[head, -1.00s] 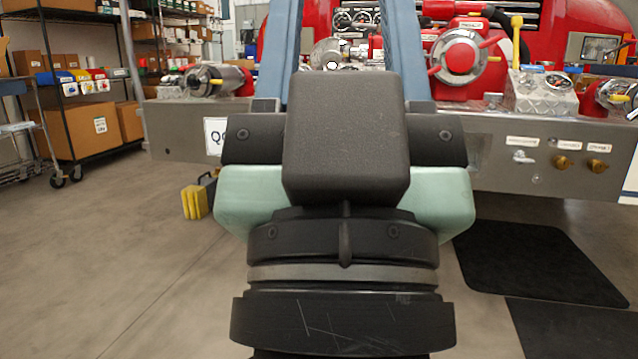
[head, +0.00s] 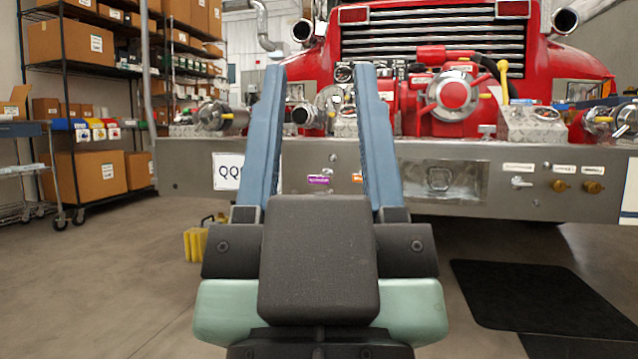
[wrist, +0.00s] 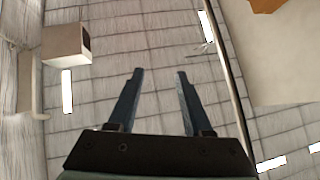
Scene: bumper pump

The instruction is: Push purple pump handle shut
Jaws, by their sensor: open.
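My gripper (head: 322,70) is open and empty. In the head view its two blue fingers point up and forward, overlapping the fire truck's front in the picture. The lower bumper is hidden behind my gripper. In the wrist view my gripper (wrist: 158,73) is open with nothing between the fingers, against the ceiling.
A silver handle (head: 521,182) and brass knobs (head: 561,185) sit on the right bumper. A red valve (head: 452,95) and silver couplings (head: 212,116) stand above it. Shelves with boxes (head: 98,178) are left; black mats (head: 540,300) lie right.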

